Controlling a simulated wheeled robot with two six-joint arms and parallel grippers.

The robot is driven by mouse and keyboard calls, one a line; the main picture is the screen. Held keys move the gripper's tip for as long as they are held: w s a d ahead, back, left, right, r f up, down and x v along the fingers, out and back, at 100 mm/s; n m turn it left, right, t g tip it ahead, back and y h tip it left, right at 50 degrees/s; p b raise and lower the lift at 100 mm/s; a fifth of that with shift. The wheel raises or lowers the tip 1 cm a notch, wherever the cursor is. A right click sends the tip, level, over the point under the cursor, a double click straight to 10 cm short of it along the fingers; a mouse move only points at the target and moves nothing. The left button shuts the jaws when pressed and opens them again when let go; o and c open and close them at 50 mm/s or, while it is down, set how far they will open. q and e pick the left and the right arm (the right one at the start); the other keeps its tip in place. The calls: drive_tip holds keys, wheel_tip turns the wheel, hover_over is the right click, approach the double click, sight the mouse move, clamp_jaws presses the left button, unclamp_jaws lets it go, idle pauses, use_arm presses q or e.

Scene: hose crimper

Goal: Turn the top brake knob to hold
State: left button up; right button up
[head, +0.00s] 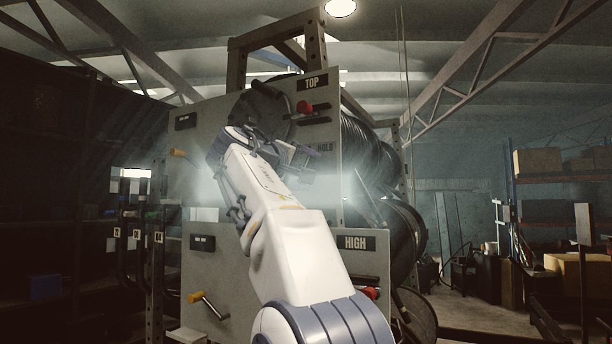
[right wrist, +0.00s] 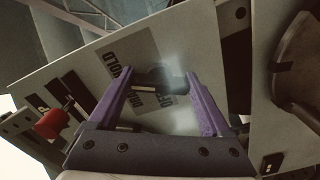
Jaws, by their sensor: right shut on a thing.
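The top brake knob (right wrist: 158,87) is a small dark bar on the grey panel, between my right gripper's purple fingertips in the right wrist view. My right gripper (right wrist: 160,77) is shut on it. HOLD (right wrist: 121,76), DRAG and OFF labels are printed around the knob; the fingers partly cover them. The knob's exact setting is hard to read. In the head view my right gripper (head: 309,158) is at the upper panel (head: 215,135), below the TOP sign (head: 312,83), and the knob is hidden or too small to tell. My left gripper is not in view.
A red knob (head: 305,107) sits just above my right gripper, and shows at the left of the wrist view (right wrist: 52,123). The lower panel has a HIGH sign (head: 356,243) and a yellow-gripped crank (head: 207,304). Black hose reels (head: 408,240) stand behind the panels.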

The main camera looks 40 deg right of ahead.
drive_tip(key=shift+f+m, duration=0.15)
drive_tip(key=shift+m, duration=0.35)
drive_tip(key=o, duration=1.2)
drive_tip(key=shift+c, duration=0.2)
drive_tip(key=b+v, duration=0.3)
drive_tip(key=v, duration=0.7)
drive_tip(key=shift+a, duration=0.25)
